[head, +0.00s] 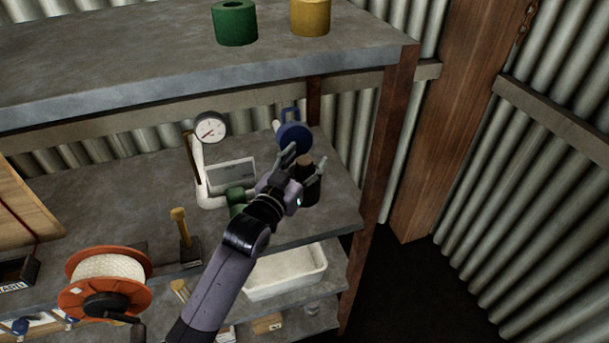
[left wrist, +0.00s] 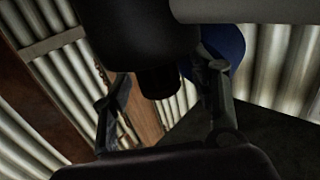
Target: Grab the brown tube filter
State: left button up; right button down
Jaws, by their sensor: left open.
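A dark brown cylinder (head: 313,190) with a narrower brown top stands upright on the middle shelf near its right end; I take it for the brown tube filter, though it looks bottle-like. In the left wrist view its dark body (left wrist: 135,35) and narrower end show between the fingers. My left gripper (head: 306,161) is open, with one finger on either side of the cylinder in the head view; it also shows in the left wrist view (left wrist: 163,82). I cannot tell whether the fingers touch it. My right gripper is not in view.
A blue round object (head: 294,136) stands just behind the gripper. A dial gauge (head: 210,128) on a white stand and a green object (head: 236,197) are to the left. Green (head: 235,24) and yellow (head: 311,17) cylinders sit on the upper shelf. A wooden post (head: 387,140) bounds the right.

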pick_arm(q)
jog(key=c, duration=1.3)
